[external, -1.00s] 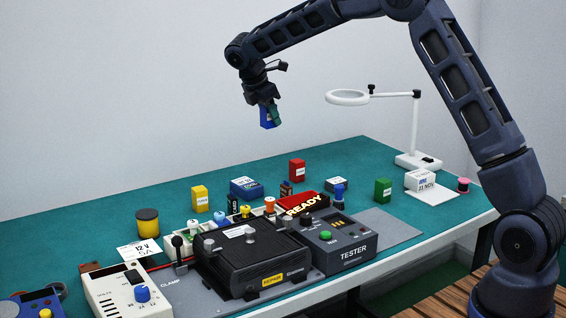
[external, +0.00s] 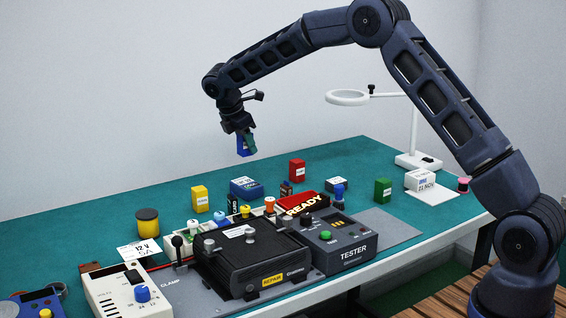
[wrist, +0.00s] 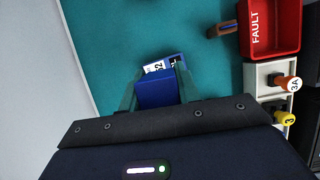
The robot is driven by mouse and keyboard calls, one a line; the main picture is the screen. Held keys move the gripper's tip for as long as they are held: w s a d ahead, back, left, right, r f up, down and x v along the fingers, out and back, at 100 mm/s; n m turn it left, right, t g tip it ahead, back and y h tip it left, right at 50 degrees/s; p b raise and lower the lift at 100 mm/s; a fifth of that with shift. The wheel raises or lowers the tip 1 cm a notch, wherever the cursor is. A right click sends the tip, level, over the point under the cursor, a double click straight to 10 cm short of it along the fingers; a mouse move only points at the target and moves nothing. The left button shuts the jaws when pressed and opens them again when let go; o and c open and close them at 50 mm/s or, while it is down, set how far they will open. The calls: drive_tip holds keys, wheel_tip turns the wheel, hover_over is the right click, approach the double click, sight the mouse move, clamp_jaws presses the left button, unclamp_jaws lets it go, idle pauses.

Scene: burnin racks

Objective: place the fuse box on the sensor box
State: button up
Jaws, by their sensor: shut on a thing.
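My gripper (external: 246,143) is shut on a small blue box, which I take as the fuse box (external: 243,147), and holds it high above the bench. In the wrist view the fuse box (wrist: 155,93) sits between the two green fingers. A wider blue box with white lettering (external: 246,187), probably the sensor box, lies on the green mat below the gripper. In the wrist view a blue box with a white label (wrist: 176,60) shows just past the fuse box and is partly hidden by it. Its label is too small to read with certainty.
A magnifier lamp (external: 347,97) stands at the right.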

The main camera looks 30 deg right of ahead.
sight(252, 181)
drive_tip(key=shift+f, duration=4.35)
drive_tip(key=o, duration=1)
drive_tip(key=shift+f, duration=0.1)
drive_tip(key=shift+c, duration=0.2)
